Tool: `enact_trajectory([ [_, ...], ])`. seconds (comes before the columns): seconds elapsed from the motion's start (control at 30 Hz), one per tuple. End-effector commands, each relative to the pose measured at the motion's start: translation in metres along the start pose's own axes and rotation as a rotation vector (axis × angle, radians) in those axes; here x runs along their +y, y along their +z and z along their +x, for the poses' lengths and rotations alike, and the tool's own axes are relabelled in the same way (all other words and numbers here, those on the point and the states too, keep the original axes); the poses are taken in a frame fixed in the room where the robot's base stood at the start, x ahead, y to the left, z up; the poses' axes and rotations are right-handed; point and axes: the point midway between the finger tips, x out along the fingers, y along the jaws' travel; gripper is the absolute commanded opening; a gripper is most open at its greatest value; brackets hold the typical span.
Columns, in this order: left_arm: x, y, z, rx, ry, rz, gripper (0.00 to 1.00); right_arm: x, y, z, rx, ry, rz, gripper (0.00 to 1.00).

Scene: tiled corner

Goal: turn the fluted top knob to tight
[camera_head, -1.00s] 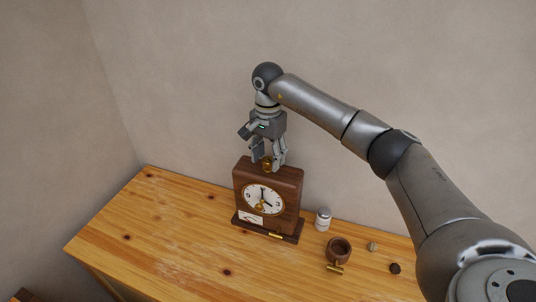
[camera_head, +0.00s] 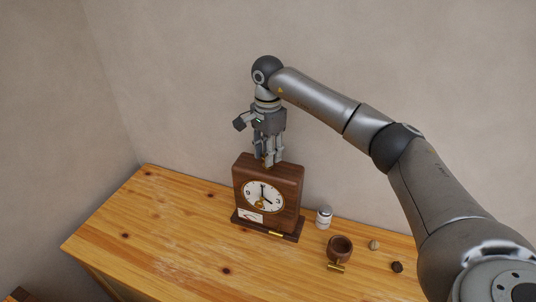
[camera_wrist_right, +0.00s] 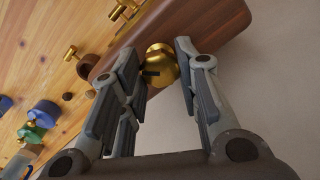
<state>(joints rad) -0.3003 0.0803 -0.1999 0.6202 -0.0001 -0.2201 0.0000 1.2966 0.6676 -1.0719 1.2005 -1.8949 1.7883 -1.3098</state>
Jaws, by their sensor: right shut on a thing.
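A dark wooden clock (camera_head: 285,187) with a white dial (camera_head: 264,196) stands upright on the pine table. The brass top knob (camera_wrist_right: 161,64) sits on the clock's top and shows between the fingers in the right wrist view; its fluting is too small to make out. My right gripper (camera_head: 267,159) points down over the clock's top with its fingers shut on the knob, one on either side. The fingers hide most of the knob in the head view. My left gripper is not in view.
To the clock's right on the table (camera_head: 160,235) stand a small white jar (camera_head: 323,218), a brown cup (camera_head: 340,245) with a brass piece at its front, and two small round pieces (camera_head: 374,245). The table's left part is clear. A plain wall is behind.

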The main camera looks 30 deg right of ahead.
Motion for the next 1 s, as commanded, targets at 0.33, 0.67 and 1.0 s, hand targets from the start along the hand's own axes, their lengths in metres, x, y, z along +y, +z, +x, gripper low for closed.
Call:
enact_trajectory([
  [0.33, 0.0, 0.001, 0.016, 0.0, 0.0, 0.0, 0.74, -0.001, -0.001, 0.001, 0.001, -0.003, 0.331, 0.07],
  [0.67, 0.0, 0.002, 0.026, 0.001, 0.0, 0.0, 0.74, 0.0, -0.001, 0.0, 0.001, -0.003, 0.645, 0.07],
  [1.0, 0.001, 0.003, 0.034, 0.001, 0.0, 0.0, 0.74, -0.001, -0.001, -0.001, 0.0, -0.005, 0.969, 0.07],
])
